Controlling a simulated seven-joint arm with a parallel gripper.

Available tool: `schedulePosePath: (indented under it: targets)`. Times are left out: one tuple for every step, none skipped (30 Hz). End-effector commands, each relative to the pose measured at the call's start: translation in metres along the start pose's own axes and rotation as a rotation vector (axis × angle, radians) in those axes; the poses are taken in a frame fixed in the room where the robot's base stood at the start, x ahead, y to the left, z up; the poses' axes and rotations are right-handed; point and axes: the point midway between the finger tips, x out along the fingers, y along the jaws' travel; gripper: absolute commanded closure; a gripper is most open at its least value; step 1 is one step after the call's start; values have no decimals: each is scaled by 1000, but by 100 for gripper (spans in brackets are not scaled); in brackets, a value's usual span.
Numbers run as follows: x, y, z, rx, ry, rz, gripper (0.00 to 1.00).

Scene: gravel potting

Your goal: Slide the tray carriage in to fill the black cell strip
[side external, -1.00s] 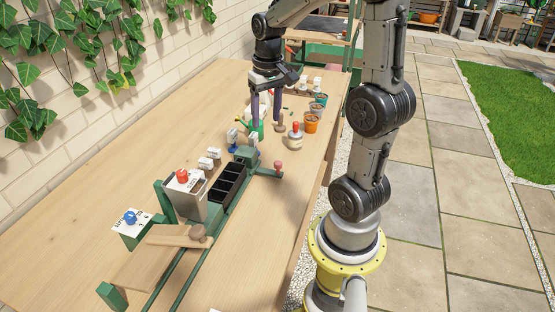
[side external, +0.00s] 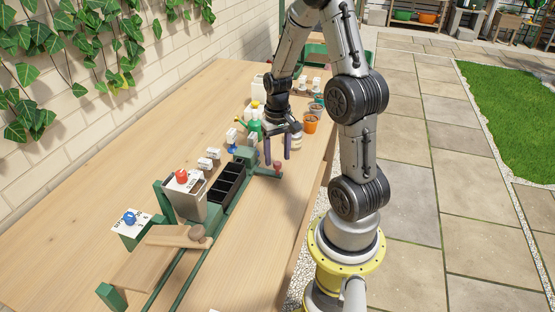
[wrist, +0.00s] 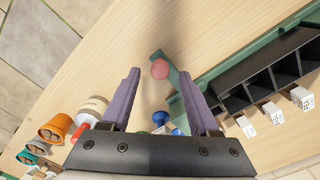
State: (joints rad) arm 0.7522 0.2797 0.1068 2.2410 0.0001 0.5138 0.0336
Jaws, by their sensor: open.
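The black cell strip (side external: 226,186) sits in a green tray carriage on rails; its cells look dark and empty in both views. It also shows at the right of the wrist view (wrist: 262,88). A green arm with a round pinkish-red knob (side external: 277,167) sticks out from the carriage's far end. In the wrist view the knob (wrist: 160,69) lies ahead of and between my fingertips. My gripper (side external: 277,150) is open and empty, pointing down close above the knob; its purple fingers stand apart in the wrist view (wrist: 163,90). A grey hopper (side external: 186,198) with a red knob stands beside the strip's near end.
A wooden slide with a brown knob (side external: 197,232) lies below the hopper. Bare table lies at the front right.

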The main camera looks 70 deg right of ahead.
Motion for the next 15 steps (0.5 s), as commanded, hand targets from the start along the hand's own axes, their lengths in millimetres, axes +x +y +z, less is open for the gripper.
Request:
schedulePosePath:
  targets:
    - [7,0,1,0,-4,0,38]
    - [10,0,1,0,-4,0,38]
    - [13,0,1,0,-4,0,38]
    - [15,0,1,0,-3,0,38]
    - [16,0,1,0,-3,0,38]
    - [18,0,1,0,-3,0,38]
    - [19,0,1,0,-3,0,38]
    - [19,0,1,0,-2,0,38]
    - [20,0,1,0,-1,0,38]
    - [20,0,0,0,-1,0,38]
    - [20,0,0,0,-1,0,38]
    - [20,0,0,0,0,0,38]
    - [20,0,0,0,0,0,38]
    - [20,0,0,0,0,0,38]
    - [20,0,0,0,0,0,38]
